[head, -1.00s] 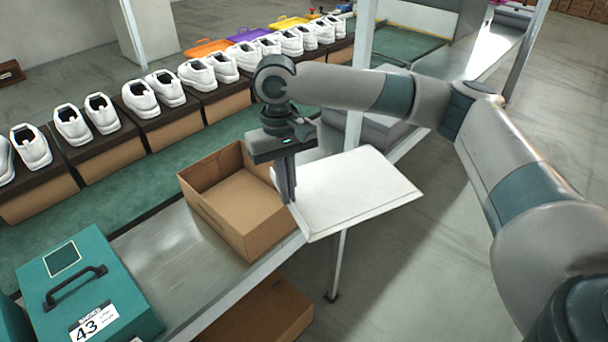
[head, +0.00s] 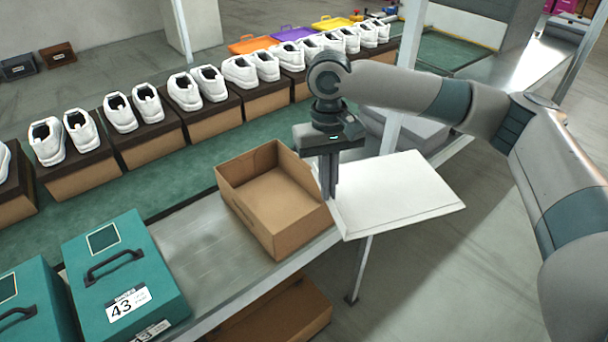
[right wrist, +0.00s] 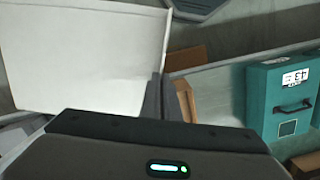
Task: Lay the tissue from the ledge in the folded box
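The tissue (head: 400,192) is a flat white sheet just right of the box, reaching out past the line's edge. It also fills the upper left of the right wrist view (right wrist: 80,55). I cannot clearly tell it from the white ledge under it. The folded box (head: 290,235) is brown, open-topped and looks empty from here. My right gripper (head: 328,195) points down between the box's right side and the tissue's left edge. Its fingers are close together and look shut on that edge; the tips are partly hidden. My left gripper is in neither view.
Two teal boxes (head: 122,270) with handles stand at the lower left. White shoes (head: 130,112) stand on boxes along the green belt behind. Bare metal surface (head: 205,255) lies left of the box. A post (head: 410,75) stands behind the tissue.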

